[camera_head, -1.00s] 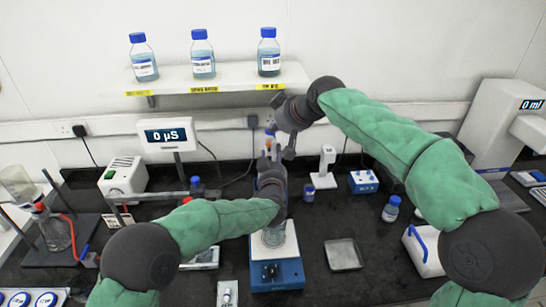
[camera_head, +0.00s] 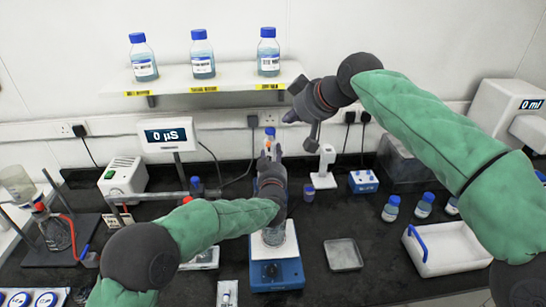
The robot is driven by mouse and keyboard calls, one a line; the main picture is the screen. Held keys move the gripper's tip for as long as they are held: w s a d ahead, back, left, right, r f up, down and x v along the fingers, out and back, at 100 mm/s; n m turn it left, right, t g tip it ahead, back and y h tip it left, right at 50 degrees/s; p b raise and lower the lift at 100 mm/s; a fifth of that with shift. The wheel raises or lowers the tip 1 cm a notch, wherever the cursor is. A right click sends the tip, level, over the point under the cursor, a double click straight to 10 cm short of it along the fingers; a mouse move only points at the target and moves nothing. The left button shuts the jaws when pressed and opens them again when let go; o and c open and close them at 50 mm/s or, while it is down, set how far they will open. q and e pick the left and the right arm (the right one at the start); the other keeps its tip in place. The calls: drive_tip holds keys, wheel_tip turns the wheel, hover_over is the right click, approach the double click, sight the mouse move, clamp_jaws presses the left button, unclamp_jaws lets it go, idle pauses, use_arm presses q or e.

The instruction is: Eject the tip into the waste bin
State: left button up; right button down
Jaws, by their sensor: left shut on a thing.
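My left gripper (camera_head: 271,155) is shut on a slim upright thing with a blue top (camera_head: 270,132), which looks like a pipette. My gripper and wrist hide its lower part, and no tip can be made out. My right gripper (camera_head: 289,103) is up and to the right of it, in front of the wall below the shelf. Its fingers are apart and empty. I cannot tell any container as the waste bin. A glass vessel (camera_head: 275,236) on a blue-and-white stirrer (camera_head: 277,272) stands below my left wrist and is partly hidden by it.
A white tray with a blue handle (camera_head: 450,268) is at the right, with several blue-capped bottles (camera_head: 424,205) behind it. A shallow grey dish (camera_head: 343,255) lies right of the stirrer. A shelf (camera_head: 215,80) holds three bottles. The black bench between dish and tray is clear.

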use_arm(q)
drive_tip(key=shift+r, duration=0.15)
idle(0.4)
drive_tip(key=shift+w+r+p, duration=0.15)
drive_tip(key=shift+r+p, duration=2.7)
drive_tip(key=shift+r, duration=0.95)
drive_tip(key=shift+f, duration=0.1)
